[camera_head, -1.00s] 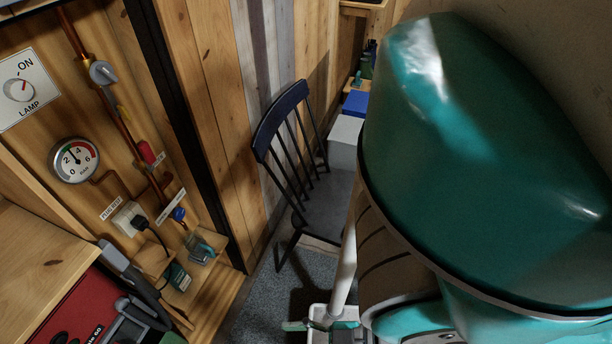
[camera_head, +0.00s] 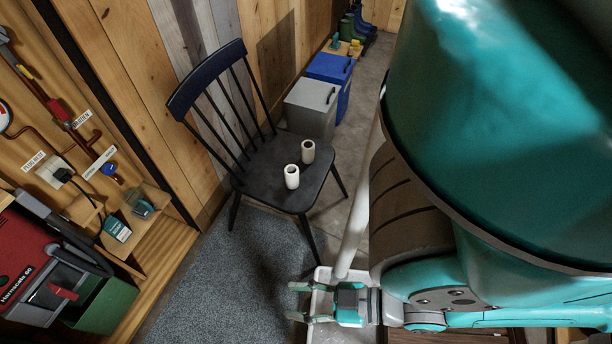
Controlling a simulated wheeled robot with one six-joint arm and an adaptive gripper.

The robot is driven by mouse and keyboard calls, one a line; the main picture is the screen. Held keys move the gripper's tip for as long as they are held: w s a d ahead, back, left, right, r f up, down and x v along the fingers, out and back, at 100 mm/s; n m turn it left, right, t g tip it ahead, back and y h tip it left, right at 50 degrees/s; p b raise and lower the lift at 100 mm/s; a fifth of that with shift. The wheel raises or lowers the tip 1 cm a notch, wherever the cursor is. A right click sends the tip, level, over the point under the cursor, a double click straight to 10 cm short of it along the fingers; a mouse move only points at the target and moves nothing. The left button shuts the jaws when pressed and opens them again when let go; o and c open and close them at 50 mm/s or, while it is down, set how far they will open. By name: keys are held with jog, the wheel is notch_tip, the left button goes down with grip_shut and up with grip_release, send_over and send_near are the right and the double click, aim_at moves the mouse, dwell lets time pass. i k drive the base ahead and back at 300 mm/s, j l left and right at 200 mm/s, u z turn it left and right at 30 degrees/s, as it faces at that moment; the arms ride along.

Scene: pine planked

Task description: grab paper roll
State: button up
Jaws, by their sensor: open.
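The nearer roll (camera_head: 292,177) is close to the seat's front edge. The other roll (camera_head: 308,152) is just behind it to the right. My gripper (camera_head: 298,302) is at the bottom centre of the view, below the chair in the picture and clear of both rolls.
A grey bin (camera_head: 311,108) and a blue bin (camera_head: 330,72) stand behind the chair, with boots (camera_head: 362,30) beyond. A red machine (camera_head: 35,262) and a green box (camera_head: 103,303) are at left. Grey carpet (camera_head: 215,275) lies clear before the chair. My teal arm covers the right side.

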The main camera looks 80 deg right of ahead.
aim_at(292, 171)
jog(key=k+z, duration=0.1)
jog(key=z, duration=0.9)
jog(key=k+l+z, duration=0.1)
jog(key=z, duration=0.4)
jog(key=k+j+z, duration=0.15)
jog(key=j, duration=0.3)
jog(key=k+j+z, duration=0.2)
jog(key=j, duration=0.25)
jog(key=k+j+z, duration=0.15)
jog(key=j, duration=0.25)
jog(key=i+j+u, duration=0.25)
jog(key=i+j, duration=0.3)
jog(key=i, duration=0.15)
